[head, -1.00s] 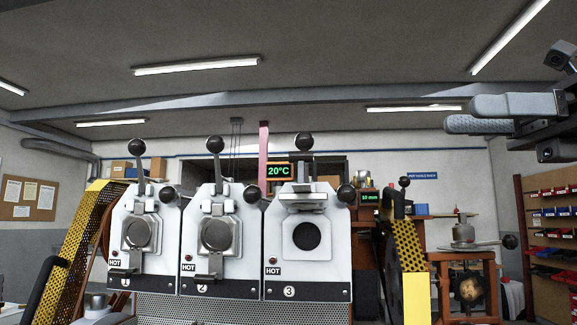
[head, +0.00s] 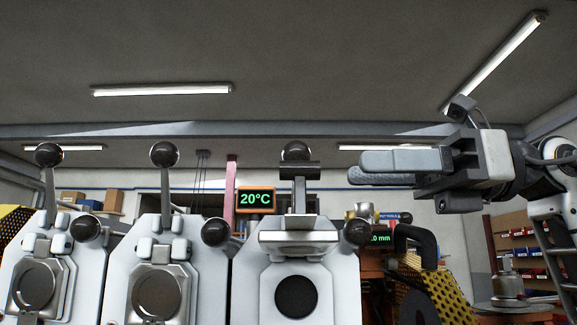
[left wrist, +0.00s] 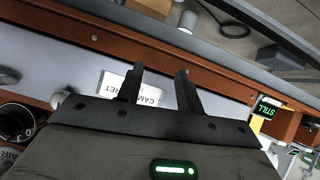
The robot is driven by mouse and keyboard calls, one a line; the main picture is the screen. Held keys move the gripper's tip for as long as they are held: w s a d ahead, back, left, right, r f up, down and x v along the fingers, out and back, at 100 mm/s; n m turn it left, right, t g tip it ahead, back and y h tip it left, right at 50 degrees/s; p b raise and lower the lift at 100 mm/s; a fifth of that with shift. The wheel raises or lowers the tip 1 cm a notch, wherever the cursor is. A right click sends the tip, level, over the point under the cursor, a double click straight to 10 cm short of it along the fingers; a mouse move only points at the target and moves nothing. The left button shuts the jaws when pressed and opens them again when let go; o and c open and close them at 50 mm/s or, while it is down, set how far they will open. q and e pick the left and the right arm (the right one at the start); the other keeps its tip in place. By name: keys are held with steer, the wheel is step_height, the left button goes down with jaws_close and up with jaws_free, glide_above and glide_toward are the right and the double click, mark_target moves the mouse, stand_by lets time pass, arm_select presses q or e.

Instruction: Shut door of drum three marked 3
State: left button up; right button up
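Drum three is the rightmost of the white drum fronts (head: 258,280) in the head view. Its dark round opening (head: 295,297) is uncovered. Its metal door (head: 298,239) is raised above the opening, below an upright lever with a black ball (head: 296,152). The "3" mark is below the picture now. My right gripper (head: 354,168) is up and to the right of the drum, its fingers pointing left, apart from door and lever. The fingers overlap in this view, so their gap cannot be judged. My left gripper (left wrist: 160,74) is open and empty in the left wrist view.
Two other drums have their round doors (head: 35,285) (head: 156,294) over their fronts. Black side knobs (head: 356,232) (head: 215,232) stick out beside drum three. A 20°C display (head: 256,200) stands behind. A label card (left wrist: 142,92) lies beyond my left fingers.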

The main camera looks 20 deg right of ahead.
mark_target(289, 170)
steer(key=p+x, duration=0.1)
steer(key=x, duration=0.8)
steer(key=shift+a, duration=0.2)
steer(key=shift+w, duration=0.1)
jaws_close()
steer(key=shift+f, duration=0.1)
